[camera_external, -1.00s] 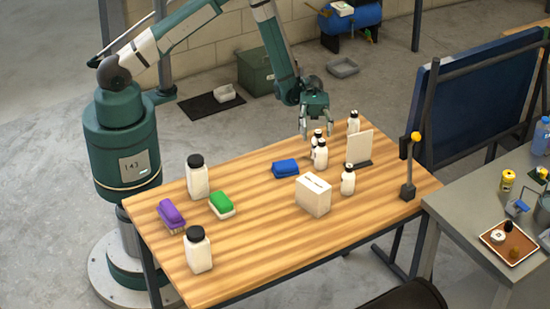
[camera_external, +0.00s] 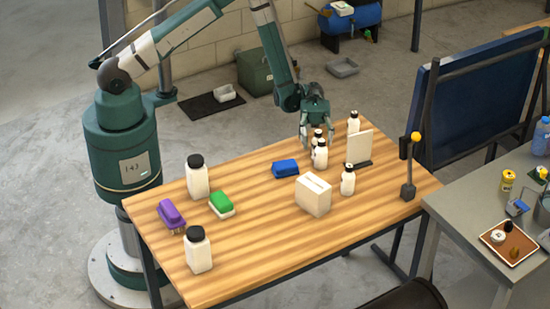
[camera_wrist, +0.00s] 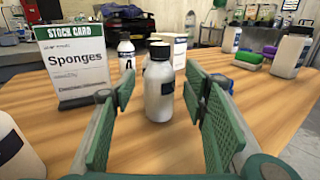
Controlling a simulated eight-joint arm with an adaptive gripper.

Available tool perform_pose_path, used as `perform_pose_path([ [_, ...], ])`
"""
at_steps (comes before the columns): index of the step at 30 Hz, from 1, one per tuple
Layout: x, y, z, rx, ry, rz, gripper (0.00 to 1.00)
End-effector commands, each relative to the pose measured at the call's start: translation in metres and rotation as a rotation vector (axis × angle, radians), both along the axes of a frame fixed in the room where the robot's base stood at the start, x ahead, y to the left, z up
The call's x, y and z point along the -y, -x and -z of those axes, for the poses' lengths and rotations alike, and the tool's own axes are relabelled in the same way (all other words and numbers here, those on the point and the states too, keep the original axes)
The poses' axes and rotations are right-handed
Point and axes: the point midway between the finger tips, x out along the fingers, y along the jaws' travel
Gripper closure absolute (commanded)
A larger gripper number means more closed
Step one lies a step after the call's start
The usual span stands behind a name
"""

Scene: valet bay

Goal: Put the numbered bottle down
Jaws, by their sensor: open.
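My gripper (camera_external: 318,143) is low over the back of the table, its fingers open. In the wrist view its two green-padded fingers (camera_wrist: 159,90) stand on either side of a white bottle (camera_wrist: 160,92) with a black cap, upright on the table; a gap shows on each side. In the external view two small white bottles stand close together at the gripper, a front one (camera_external: 320,156) and one partly hidden behind it. Other small bottles stand near the back edge (camera_external: 353,124) and beside the white box (camera_external: 348,182).
A stock card reading "Sponges" (camera_wrist: 75,62) stands near the gripper. A white box (camera_external: 312,197), blue sponge (camera_external: 286,169), green sponge (camera_external: 221,203), purple brush (camera_external: 171,215) and two large bottles (camera_external: 197,180) are on the wooden table. The table's front middle is clear.

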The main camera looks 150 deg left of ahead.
Motion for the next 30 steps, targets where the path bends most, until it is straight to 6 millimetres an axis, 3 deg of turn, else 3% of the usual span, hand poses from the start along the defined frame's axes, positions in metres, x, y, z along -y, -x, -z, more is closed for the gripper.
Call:
perform_pose_path([
  [7,0.011,-0.018,0.001,0.0,0.0,0.001,0.55],
  [24,0.012,-0.02,0.0,0.0,0.0,0.0,0.55],
  [30,0.012,-0.02,0.0,0.0,0.0,0.0,0.79],
])
